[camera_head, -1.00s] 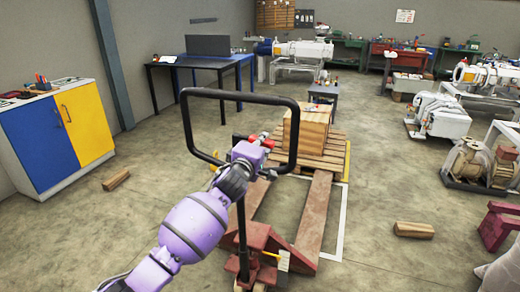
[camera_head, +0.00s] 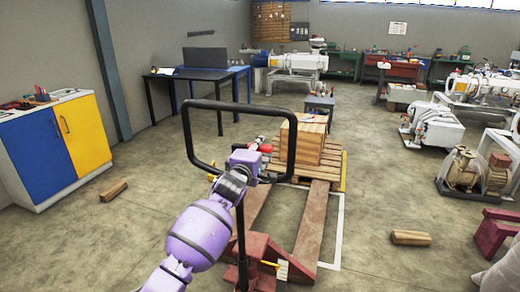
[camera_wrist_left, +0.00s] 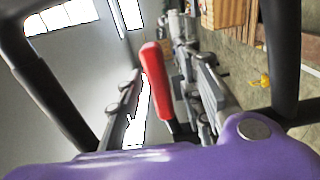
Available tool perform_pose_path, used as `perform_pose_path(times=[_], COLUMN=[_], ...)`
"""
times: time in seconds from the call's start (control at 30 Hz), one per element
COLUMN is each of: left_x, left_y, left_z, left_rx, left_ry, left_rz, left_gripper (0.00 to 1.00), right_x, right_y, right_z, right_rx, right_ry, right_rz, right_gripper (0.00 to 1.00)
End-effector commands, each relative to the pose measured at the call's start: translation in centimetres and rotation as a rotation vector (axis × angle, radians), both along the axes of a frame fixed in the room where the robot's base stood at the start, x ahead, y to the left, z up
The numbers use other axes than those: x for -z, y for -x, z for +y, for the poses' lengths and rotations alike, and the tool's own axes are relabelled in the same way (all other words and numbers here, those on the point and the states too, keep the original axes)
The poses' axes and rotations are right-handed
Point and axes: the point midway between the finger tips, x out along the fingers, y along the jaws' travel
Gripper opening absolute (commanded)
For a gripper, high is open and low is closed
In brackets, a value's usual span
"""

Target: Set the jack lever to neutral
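The pallet jack's black loop handle (camera_head: 283,100) stands upright at the middle of the head view, above its red base (camera_head: 252,270). A red lever (camera_wrist_left: 154,78), which looks like the jack lever, stands between my left gripper's fingers in the left wrist view. My purple left gripper (camera_head: 262,145) is at the handle loop in the head view. Its fingers (camera_wrist_left: 165,95) are apart, one on each side of the lever, with a visible gap on the left side. Contact on the right side is unclear. The lever's lower end is partly hidden. My right gripper is not in view.
A wooden pallet (camera_head: 333,170) with a stacked box (camera_head: 310,143) sits on the jack's forks. Wooden blocks lie on the floor at left (camera_head: 114,189) and right (camera_head: 411,238). A blue-yellow cabinet (camera_head: 45,150) stands at left.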

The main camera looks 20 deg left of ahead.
Motion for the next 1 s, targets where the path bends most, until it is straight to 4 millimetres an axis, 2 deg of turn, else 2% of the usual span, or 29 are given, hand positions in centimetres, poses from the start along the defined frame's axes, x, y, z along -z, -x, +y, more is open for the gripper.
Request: perform_pose_path(times=[0.17, 0.27, 0.7, 0.83, 1.0], left_x=[0.0, 0.1, 0.1, 0.1, 0.0], left_y=[0.3, 1.2, 9.7, 11.3, 12.0], left_z=[0.0, 0.1, 0.4, 0.4, 0.4], left_rx=[0.0, 0.0, -0.001, 0.0, 0.0], left_ry=[0.0, 0.002, 0.002, 0.002, 0.0], left_rz=[-0.001, 0.0, 0.001, 0.0, 0.0], left_gripper=[0.34, 0.34, 0.34, 0.34, 0.34], right_x=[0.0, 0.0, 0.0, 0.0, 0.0], right_y=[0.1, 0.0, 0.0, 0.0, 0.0], right_z=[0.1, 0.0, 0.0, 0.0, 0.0], right_rx=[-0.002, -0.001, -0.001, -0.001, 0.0], right_ry=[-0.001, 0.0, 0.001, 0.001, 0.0], right_rz=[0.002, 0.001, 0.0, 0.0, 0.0], right_gripper=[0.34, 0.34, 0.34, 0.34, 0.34])
